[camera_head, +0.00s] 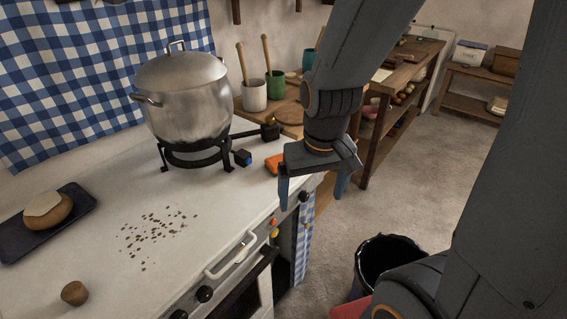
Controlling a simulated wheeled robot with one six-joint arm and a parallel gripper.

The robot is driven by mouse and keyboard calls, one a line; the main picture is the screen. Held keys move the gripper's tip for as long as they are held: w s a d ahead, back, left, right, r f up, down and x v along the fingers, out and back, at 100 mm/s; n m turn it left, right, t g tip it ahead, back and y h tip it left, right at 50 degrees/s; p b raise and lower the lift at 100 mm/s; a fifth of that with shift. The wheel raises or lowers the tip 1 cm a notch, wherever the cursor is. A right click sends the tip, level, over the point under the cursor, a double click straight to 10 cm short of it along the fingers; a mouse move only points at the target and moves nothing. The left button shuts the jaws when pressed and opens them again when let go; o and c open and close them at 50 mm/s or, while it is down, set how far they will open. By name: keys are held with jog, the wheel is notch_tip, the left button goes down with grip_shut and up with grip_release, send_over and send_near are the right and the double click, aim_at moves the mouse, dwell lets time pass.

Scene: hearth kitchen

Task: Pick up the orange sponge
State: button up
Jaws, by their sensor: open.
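The orange sponge (272,162) lies on the white stove top near its right end, just right of the pot stand. Part of it is hidden behind my gripper. My gripper (312,188) points down with its two blue fingers apart, and nothing shows between them. In the picture it is just right of the sponge and overlaps its right part, near the front edge of the stove. I cannot tell its exact height or whether it touches the sponge.
A large metal pot (183,95) stands on a black burner stand (196,156) left of the sponge. Brown crumbs (155,235), a small brown object (75,293) and a dark tray (15,240) with a bun are on the stove. A black bin (388,258) stands on the floor.

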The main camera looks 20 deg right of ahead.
jog(key=c, duration=0.3)
jog(key=w+m, duration=0.2)
jog(key=w, duration=0.3)
jog(key=w+m+b, duration=0.1)
jog(key=w+m, duration=0.2)
jog(key=w, duration=0.2)
jog(key=w+m, duration=0.3)
jog(key=w, duration=0.2)
jog(key=shift+d+g+b, duration=0.15)
jog(key=shift+g+b, duration=0.15)
jog(key=shift+g, duration=0.1)
jog(key=shift+c, duration=0.7)
jog(key=w+m, duration=0.2)
jog(key=w, duration=0.1)
jog(key=w+m, duration=0.2)
jog(key=w, duration=0.1)
jog(key=w+f+m+b, duration=0.1)
jog(key=w+m, duration=0.2)
jog(key=w, duration=0.1)
jog(key=shift+w+d+g, duration=0.1)
jog(key=shift+d+g, duration=0.05)
jog(key=shift+g, duration=0.15)
jog(key=shift+w+f, duration=0.1)
jog(key=shift+f, duration=0.05)
jog(key=shift+a+f+p, duration=0.15)
jog(key=shift+f+p, duration=0.6)
jog(key=shift+f, duration=1.1)
jog(key=shift+a+f+p, duration=0.1)
jog(key=shift+f+p, duration=0.6)
jog(key=shift+f, duration=1.1)
